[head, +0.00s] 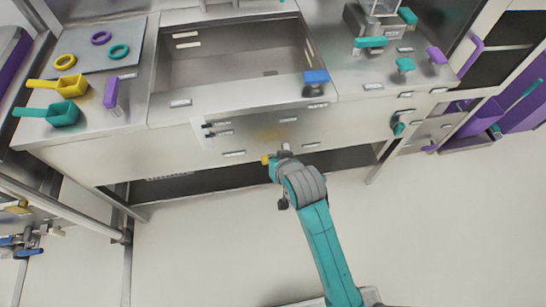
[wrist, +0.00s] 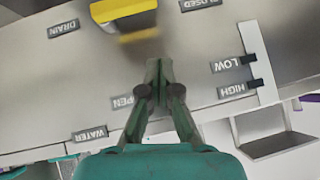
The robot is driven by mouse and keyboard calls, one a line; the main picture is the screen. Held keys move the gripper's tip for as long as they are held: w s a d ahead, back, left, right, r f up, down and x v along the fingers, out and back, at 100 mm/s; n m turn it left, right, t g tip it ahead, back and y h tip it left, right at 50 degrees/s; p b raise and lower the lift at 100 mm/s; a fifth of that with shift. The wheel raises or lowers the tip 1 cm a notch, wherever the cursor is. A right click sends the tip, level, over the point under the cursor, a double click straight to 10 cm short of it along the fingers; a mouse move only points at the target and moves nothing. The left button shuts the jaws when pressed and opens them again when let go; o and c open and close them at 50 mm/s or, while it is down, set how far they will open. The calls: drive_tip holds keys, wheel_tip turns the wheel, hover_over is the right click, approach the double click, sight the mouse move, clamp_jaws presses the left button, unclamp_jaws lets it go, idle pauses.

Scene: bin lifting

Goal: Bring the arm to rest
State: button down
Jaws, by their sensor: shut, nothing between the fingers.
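My arm (head: 326,250) reaches up from the bottom of the head view, with its grey wrist end in front of the sink counter's front panel. My gripper (wrist: 158,72) is shut and empty in the wrist view, its two dark green fingers together in front of the panel. In the head view the arm mostly hides the fingers. A yellow handle (wrist: 124,12) stands out from the panel just beyond the fingertips, apart from them in the wrist view. A yellow piece also shows beside the wrist in the head view (head: 265,160).
The panel carries DRAIN, CLOSED, OPEN and WATER labels and a LOW/HIGH strip (wrist: 257,65). Above is a steel sink (head: 240,60) with a blue lever (head: 316,77). Scoops (head: 62,113) and rings lie left. Purple bins (head: 480,115) stand right. The floor (head: 200,240) around my arm is clear.

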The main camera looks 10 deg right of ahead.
idle(0.4)
drive_tip(key=s+d+f+t, duration=0.15)
drive_tip(key=s+d, duration=0.25)
drive_tip(key=s, duration=0.6)
drive_tip(key=s+d+f+t, duration=0.1)
drive_tip(key=s+d+f, duration=0.25)
drive_tip(key=s, duration=0.55)
drive_tip(key=s+d+r+t+h, duration=0.1)
drive_tip(key=s+r, duration=0.5)
drive_tip(key=s, duration=0.3)
drive_tip(key=s+d+r+n+t+h, duration=0.1)
drive_tip(key=s+d+r+t, duration=0.1)
drive_tip(key=s+r, duration=0.4)
drive_tip(key=s, duration=0.3)
drive_tip(key=shift+s+d, duration=0.15)
drive_tip(key=shift+s, duration=0.1)
